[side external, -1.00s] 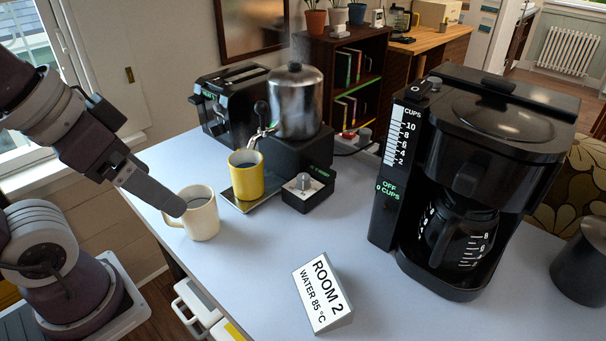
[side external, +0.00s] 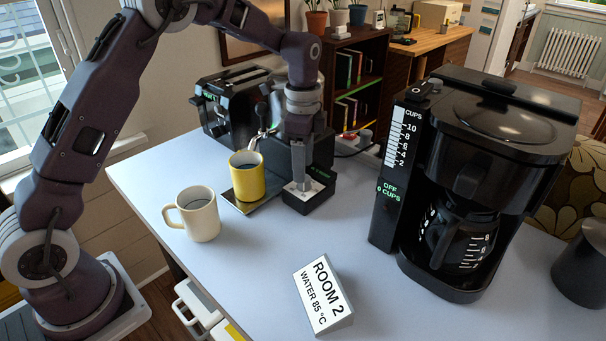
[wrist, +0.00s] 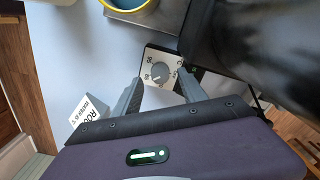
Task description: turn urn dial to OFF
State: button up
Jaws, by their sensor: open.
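The urn's grey round dial (wrist: 160,73) sits on a pale square plate with small marks around it in the wrist view. I cannot read its setting. In the side view my gripper (side external: 300,180) points straight down over the dial box (side external: 308,201) and hides the dial. In the wrist view my gripper (wrist: 159,88) is open, with one finger on each side of the dial; I cannot tell whether either touches it. The steel urn is hidden behind my arm; its tap (side external: 261,138) shows. A yellow mug (side external: 248,181) stands below the tap.
A cream mug (side external: 199,217) stands nearer the front. A black toaster (side external: 222,108) is behind, a coffee maker (side external: 480,170) to the right. A sign (side external: 322,293) reads "ROOM 2, WATER 85 °C". The counter (side external: 250,255) between mug and sign is clear.

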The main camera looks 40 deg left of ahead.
notch_tip(320, 180, down, 4)
jog(key=shift+r, duration=0.25)
jog(key=shift+c, duration=0.3)
grip_shut()
